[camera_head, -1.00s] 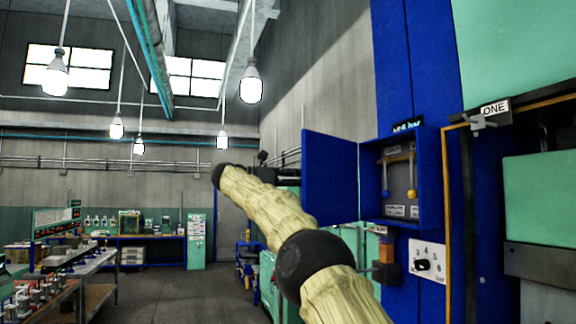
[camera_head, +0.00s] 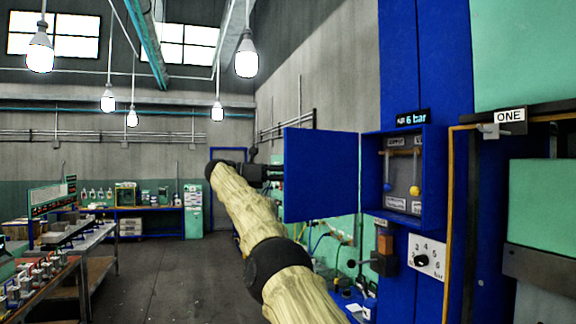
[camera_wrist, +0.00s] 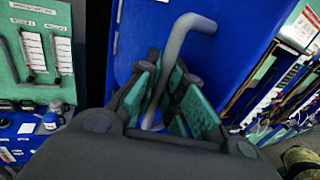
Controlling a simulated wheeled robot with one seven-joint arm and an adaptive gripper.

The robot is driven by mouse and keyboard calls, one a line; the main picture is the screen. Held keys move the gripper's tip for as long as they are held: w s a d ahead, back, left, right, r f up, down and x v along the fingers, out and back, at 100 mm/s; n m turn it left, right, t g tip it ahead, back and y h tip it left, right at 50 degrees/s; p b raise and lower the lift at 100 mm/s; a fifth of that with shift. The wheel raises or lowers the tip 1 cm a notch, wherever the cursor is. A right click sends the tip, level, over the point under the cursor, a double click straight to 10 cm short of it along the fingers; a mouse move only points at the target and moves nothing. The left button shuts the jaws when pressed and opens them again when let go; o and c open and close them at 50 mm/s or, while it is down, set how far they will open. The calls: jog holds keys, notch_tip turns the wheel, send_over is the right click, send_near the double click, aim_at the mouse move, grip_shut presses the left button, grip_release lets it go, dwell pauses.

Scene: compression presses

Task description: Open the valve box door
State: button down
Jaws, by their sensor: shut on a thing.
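The blue valve box (camera_head: 431,190) on the blue column has its door (camera_head: 318,175) standing open to the left. The door's inner face shows in the head view. My gripper (camera_head: 276,174) is at the door's outer left edge, partly hidden behind the door. In the wrist view my gripper (camera_wrist: 165,98) has its green-padded fingers closed around the lower part of a bent grey handle (camera_wrist: 178,48). The handle stands on the blue door face (camera_wrist: 240,45). Inside the box are two small levers, one with a blue knob (camera_head: 387,187) and one with a yellow knob (camera_head: 415,190).
Below the box are an orange-and-black device (camera_head: 384,245) and a numbered dial panel (camera_head: 426,257). A green press with a "ONE" sign (camera_head: 509,116) stands at the right. Workbenches (camera_head: 85,245) line the left. The grey floor (camera_head: 165,275) between is clear.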

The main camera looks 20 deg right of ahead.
jog(key=shift+d+r, duration=0.1)
jog(key=shift+w+p, duration=0.25)
jog(key=shift+p, duration=0.05)
jog(key=shift+a, duration=0.2)
jog(key=shift+f, duration=0.2)
jog(key=shift+w+d+f, duration=0.1)
jog(key=shift+w, duration=0.05)
jog(key=c, duration=1.6)
grip_release()
jog(key=shift+o, duration=0.4)
jog(key=shift+b, duration=0.45)
